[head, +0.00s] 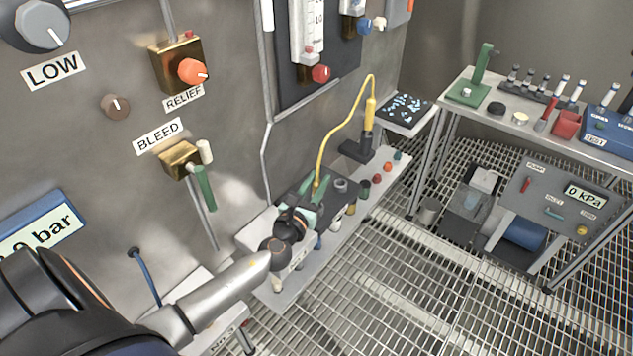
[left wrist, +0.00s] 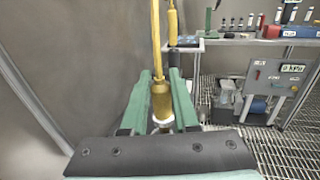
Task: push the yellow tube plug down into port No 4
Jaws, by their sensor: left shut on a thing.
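The yellow tube plug (left wrist: 161,98) is upright between the two green fingers of my left gripper (left wrist: 160,84) in the left wrist view. A pale ring shows just below it; I cannot tell how deep the plug sits. In the head view my left gripper (head: 316,188) is shut on the plug over the near part of the dark port block (head: 292,188). The yellow tube (head: 343,122) rises from the plug and arcs to a yellow fitting (head: 369,113) in a black holder (head: 357,151). Port numbers cannot be read, and my gripper hides the port. My right gripper is not in view.
A wall panel with a brass relief valve (head: 178,66) and a bleed valve (head: 181,160) stands on the left. Several coloured caps (head: 377,179) line the bench beyond the block. A steel table (head: 520,122) with tools stands at the right. The grating floor (head: 400,290) between is clear.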

